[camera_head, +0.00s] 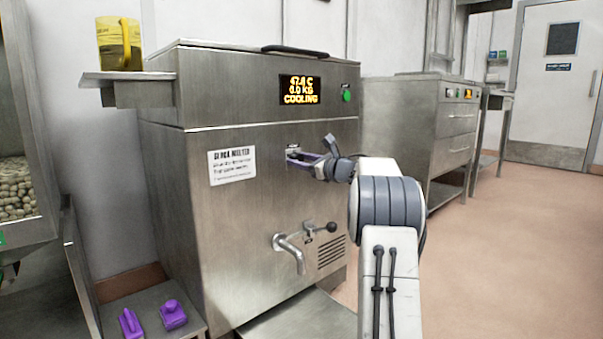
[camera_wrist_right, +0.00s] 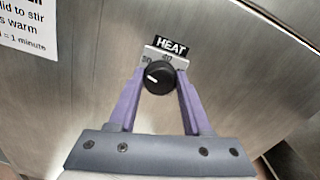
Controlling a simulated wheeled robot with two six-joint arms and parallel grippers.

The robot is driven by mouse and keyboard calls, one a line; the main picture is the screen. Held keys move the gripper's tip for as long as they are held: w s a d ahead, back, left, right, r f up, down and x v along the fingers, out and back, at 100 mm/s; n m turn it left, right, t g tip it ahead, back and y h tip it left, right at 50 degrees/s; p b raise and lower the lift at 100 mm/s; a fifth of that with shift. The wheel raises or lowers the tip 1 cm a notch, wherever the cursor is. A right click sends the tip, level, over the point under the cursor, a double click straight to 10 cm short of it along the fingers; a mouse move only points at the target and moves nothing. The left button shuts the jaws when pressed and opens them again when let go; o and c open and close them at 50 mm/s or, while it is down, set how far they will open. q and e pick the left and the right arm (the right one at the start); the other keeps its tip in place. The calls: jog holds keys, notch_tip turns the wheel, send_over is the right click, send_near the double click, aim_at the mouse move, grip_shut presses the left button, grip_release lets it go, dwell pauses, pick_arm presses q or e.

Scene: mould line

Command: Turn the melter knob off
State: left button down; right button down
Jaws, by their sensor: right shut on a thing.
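The melter (camera_head: 262,200) is a large steel cabinet in the middle of the head view. Its display (camera_head: 300,90) reads 47.4 C, 0.0 KG and COOLING, as far as I can read it. The black round melter knob (camera_wrist_right: 159,77) sits under a HEAT label (camera_wrist_right: 172,45) in the right wrist view. Its white mark points to the left. My right gripper (camera_wrist_right: 160,88) has its two purple fingers on either side of the knob, shut on it. In the head view the right gripper (camera_head: 300,155) reaches the melter's front and hides the knob. My left gripper is not in view.
A tap (camera_head: 290,250) with a black-ended lever sticks out below my right gripper. A yellow jug (camera_head: 119,43) stands on the melter's side shelf. Purple items (camera_head: 173,315) lie on a low surface at the lower left. Open floor (camera_head: 490,260) lies to the right.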

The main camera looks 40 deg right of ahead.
jog(key=n, duration=0.8)
jog(key=shift+a+f+n, duration=0.1)
jog(key=shift+f+n, duration=0.05)
jog(key=shift+n, duration=0.15)
dwell(0.3)
jog(key=shift+c, duration=1.7)
grip_release()
jog(key=shift+s, duration=0.15)
jog(key=s, duration=1)
jog(key=shift+d, duration=0.45)
